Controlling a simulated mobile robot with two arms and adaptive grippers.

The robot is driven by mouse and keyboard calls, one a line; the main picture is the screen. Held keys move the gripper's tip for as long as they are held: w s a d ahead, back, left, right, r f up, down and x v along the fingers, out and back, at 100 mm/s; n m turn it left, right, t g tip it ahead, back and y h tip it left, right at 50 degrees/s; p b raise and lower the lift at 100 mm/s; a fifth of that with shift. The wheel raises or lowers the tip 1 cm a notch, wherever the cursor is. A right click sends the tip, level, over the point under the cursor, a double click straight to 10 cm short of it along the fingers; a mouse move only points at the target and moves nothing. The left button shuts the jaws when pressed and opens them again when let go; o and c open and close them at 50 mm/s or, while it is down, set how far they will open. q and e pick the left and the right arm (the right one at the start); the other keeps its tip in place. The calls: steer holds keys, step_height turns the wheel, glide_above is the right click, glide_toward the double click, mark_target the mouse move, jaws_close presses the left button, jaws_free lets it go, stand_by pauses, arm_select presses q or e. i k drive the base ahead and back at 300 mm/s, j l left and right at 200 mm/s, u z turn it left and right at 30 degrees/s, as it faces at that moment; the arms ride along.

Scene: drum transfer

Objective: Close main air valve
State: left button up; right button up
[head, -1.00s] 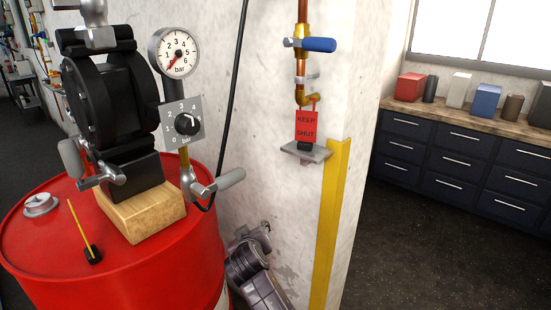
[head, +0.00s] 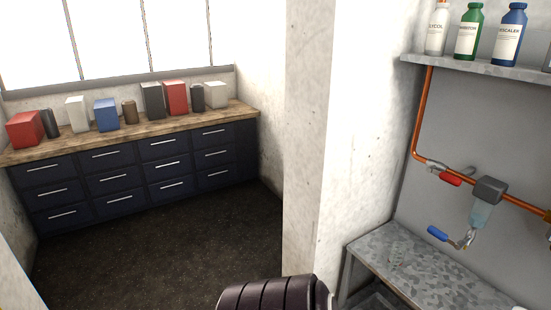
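No valve in view is labelled as the main air valve. A valve with a red handle (head: 450,179) sits on a copper pipe (head: 418,115) on the grey wall panel at the right; the handle lies roughly along the pipe. Below a grey block with a translucent bowl (head: 481,213), a blue handle (head: 437,233) sticks out to the left on a small fitting. Neither gripper is in view. Only a dark ribbed part, which looks like one of my arm links, shows at the bottom edge.
A metal bench (head: 410,265) stands below the pipe. A shelf (head: 470,68) above holds several bottles. A white wall pillar (head: 305,150) divides this from a wooden counter (head: 135,130) with dark drawers and several boxes. The dark floor (head: 160,245) before the drawers is clear.

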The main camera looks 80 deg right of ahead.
mark_target(456, 181)
steer(key=k+z, duration=0.1)
steer(key=z, duration=2.1)
